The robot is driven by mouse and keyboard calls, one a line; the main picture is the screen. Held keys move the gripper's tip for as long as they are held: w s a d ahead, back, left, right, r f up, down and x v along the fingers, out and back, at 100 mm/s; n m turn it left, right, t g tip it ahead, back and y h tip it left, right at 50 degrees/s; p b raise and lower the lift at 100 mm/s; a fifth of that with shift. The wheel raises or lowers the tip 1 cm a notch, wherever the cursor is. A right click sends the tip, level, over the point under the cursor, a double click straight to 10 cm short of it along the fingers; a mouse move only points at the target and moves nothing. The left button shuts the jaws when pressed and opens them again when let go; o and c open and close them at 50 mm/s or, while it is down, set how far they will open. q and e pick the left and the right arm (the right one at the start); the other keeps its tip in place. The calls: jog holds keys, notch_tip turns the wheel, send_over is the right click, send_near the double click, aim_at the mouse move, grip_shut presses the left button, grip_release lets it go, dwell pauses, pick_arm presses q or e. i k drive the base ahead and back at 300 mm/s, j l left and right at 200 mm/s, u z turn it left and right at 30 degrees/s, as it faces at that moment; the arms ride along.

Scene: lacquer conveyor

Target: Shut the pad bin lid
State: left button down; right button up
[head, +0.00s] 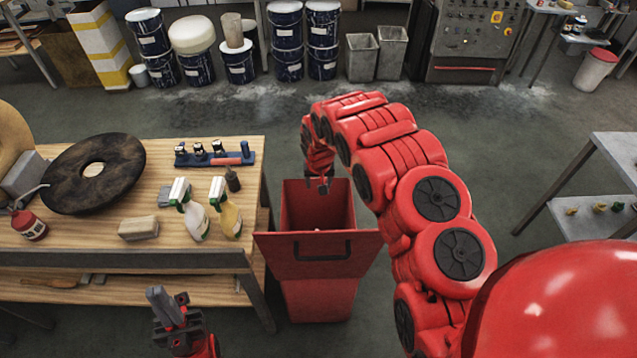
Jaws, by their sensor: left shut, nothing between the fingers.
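The red pad bin (320,300) stands on the floor right of the wooden table. Its top is open, and I see down into it. A wide red flap with a black handle, seemingly the lid (280,262), leans out on the near side. My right gripper (318,186) is small and dark at the bin's far rim, at the end of my red arm. I cannot tell whether it touches the rim or how its fingers stand. My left gripper (168,306) is shut and empty, low in front of the table, left of the bin and apart from it.
The wooden table (100,238) holds a dark round pad (92,174), spray bottles (190,212), a sponge block (138,228) and a tool rack (215,154). A grey table (592,225) stands at right. Paint drums (238,64) line the back. The floor behind the bin is clear.

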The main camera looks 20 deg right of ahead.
aim_at(329, 253)
jog(key=k+l, duration=0.1)
jog(key=l, duration=0.7)
jog(key=k+l, duration=0.15)
jog(key=l, duration=0.25)
